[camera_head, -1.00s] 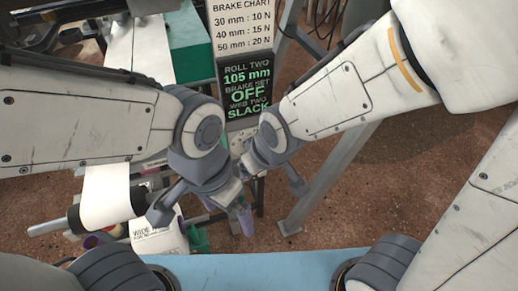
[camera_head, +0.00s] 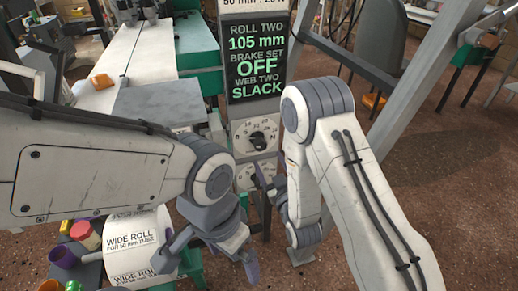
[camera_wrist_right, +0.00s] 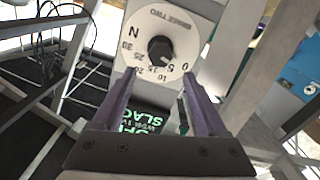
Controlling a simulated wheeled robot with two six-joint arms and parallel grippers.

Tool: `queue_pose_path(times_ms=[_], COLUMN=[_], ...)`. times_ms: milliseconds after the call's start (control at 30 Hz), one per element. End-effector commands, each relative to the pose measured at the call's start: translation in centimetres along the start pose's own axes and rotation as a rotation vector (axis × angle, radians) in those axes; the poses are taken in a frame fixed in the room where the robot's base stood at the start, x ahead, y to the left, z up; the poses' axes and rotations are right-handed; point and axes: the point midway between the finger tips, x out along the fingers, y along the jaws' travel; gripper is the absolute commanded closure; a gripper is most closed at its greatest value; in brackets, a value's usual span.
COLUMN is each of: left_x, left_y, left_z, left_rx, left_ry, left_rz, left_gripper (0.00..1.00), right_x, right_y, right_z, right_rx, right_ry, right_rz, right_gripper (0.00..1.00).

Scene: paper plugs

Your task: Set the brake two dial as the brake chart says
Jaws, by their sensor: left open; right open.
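In the right wrist view, the brake two dial (camera_wrist_right: 138,50) is a white disc marked 0 to 30 N, upside down, with a black knob (camera_wrist_right: 160,48); its setting is unclear. In the head view, an upper dial (camera_head: 240,131) sits below the display, with a partly hidden lower dial (camera_head: 245,180) beneath. My right gripper (camera_head: 264,183) is open before the lower dial; in its wrist view the fingers (camera_wrist_right: 158,90) are apart below the knob. My left gripper (camera_head: 214,258) is open and empty, lower left. Only the brake chart's (camera_head: 256,4) bottom line shows.
The display (camera_head: 257,60) reads roll two 105 mm, brake set OFF, web two SLACK. A grey metal post (camera_head: 425,75) stands to the right.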

Motion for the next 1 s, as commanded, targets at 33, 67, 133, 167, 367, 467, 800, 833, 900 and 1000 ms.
queue_pose_path(times_ms=[33,67,133,167,367,467,800,833,900,1000], left_x=[-0.2,-0.2,-0.4,-0.4,-0.6,-0.6,-0.6,-0.6,-0.6,-0.6], left_y=[0.0,0.0,0.0,0.0,0.0,0.0,0.1,0.1,0.1,0.0], left_z=[0.0,0.0,0.0,0.0,0.0,0.0,0.0,0.0,0.0,0.0], left_rx=[0.000,0.000,0.000,0.000,0.000,0.000,0.000,0.000,0.000,0.000], left_ry=[0.001,0.001,0.001,0.001,0.001,0.001,0.000,0.000,0.000,0.000], left_rz=[0.000,0.000,0.000,0.000,0.000,0.000,0.000,0.000,0.000,0.000], left_gripper=[0.00,0.00,0.00,0.00,0.00,0.00,0.00,0.00,0.00,0.00], right_x=[0.6,1.0,2.2,2.8,6.6,8.1,10.0,10.0,9.9,9.9], right_y=[0.1,0.1,0.1,0.1,0.1,0.0,0.0,0.0,0.0,0.0], right_z=[-0.2,-0.3,-0.4,-0.3,-0.2,-0.2,-0.1,-0.1,-0.1,-0.1], right_rx=[0.000,0.000,0.000,0.000,0.000,0.000,0.000,0.000,0.000,0.000], right_ry=[0.004,0.006,0.006,0.006,0.004,0.003,-0.001,-0.001,-0.001,-0.001], right_rz=[0.002,0.002,0.002,0.002,0.001,0.000,-0.001,-0.001,-0.001,-0.001], right_gripper=[0.24,0.24,0.24,0.24,0.24,0.24,0.24,0.24,0.24,0.40])
